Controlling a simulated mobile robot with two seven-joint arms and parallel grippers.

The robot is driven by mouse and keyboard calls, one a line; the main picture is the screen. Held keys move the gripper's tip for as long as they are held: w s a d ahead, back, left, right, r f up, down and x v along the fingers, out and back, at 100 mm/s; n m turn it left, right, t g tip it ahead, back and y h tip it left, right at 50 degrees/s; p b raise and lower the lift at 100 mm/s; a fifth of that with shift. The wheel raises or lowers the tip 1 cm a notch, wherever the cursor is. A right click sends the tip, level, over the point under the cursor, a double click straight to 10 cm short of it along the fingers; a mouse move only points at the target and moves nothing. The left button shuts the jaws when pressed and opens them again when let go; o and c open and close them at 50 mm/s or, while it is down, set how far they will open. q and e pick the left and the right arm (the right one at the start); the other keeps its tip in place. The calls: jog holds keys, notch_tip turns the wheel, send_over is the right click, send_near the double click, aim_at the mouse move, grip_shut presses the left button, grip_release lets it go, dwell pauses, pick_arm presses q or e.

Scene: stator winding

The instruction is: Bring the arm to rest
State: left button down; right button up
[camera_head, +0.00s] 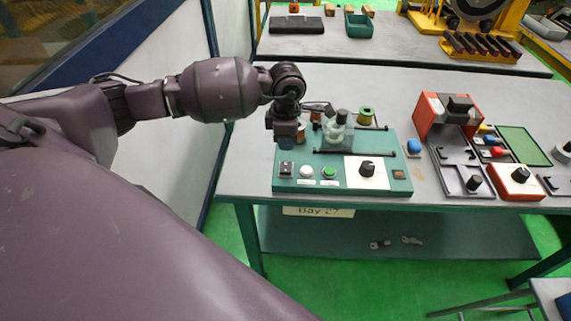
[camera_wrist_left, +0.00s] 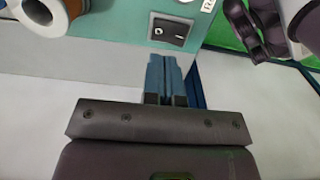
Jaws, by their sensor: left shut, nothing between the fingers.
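The rocker switch also shows there (camera_wrist_left: 171,31), beyond the fingertips. The pale stator (camera_head: 337,128) sits on the machine, to the right of the gripper. My left arm reaches in from the left, bent down at the wrist. My right gripper is not seen.
A copper-coloured spool (camera_wrist_left: 40,14) is close to the gripper, and a green-rimmed spool (camera_head: 366,115) stands farther right. A black knob (camera_head: 367,167) is on the machine's front. A red-orange device (camera_head: 443,115) and trays are on the right. A wall panel borders the table's left side.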

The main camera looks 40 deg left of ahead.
pick_arm(q)
jog(key=shift+r, duration=0.6)
